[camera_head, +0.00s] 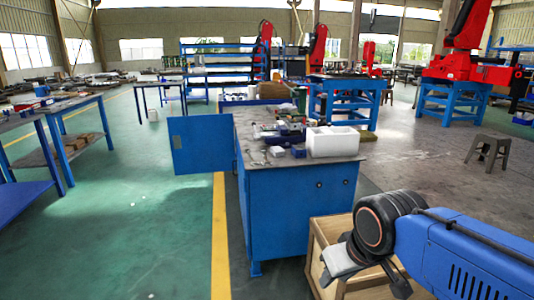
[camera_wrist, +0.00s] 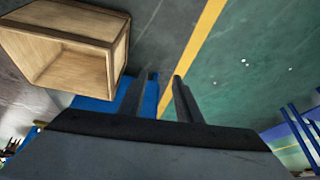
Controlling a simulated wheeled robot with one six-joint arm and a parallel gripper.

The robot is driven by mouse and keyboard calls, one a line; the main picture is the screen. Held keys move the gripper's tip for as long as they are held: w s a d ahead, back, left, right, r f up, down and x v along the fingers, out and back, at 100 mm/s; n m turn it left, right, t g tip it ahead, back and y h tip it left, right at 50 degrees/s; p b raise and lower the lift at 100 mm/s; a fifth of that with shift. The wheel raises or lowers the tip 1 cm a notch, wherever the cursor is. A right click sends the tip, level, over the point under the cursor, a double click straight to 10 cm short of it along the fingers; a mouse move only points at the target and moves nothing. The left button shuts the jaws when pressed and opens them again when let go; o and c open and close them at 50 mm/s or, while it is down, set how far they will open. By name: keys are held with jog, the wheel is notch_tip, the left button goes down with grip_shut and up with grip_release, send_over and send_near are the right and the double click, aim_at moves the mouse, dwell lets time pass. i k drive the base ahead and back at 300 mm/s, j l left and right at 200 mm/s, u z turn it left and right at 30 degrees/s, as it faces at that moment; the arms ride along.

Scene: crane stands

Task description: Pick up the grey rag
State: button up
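I cannot make out a grey rag for certain in either view. Small items crowd the top of the blue workbench (camera_head: 300,205) in the head view, among them a small pale lump (camera_head: 277,152) near the white box, too small to identify. My gripper (camera_wrist: 165,78) is open, with two dark fingers apart and nothing between them in the wrist view. In the head view my arm's end is at the lower right, in front of the wooden crate. Part of the blue workbench also shows behind the fingers in the wrist view (camera_wrist: 97,103).
The open wooden crate (camera_head: 315,243) stands right of the workbench; it also shows in the wrist view (camera_wrist: 108,45). A white box (camera_head: 333,142) is on the bench's right side. An open blue door (camera_head: 200,145) juts left.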

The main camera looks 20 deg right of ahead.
aim_at(278, 151)
jog(key=i+j+z, duration=0.2)
jog(key=i+j, duration=0.25)
jog(key=j, duration=0.2)
jog(key=i+j+z, duration=0.2)
jog(key=i+j, duration=0.15)
jog(key=j, duration=0.3)
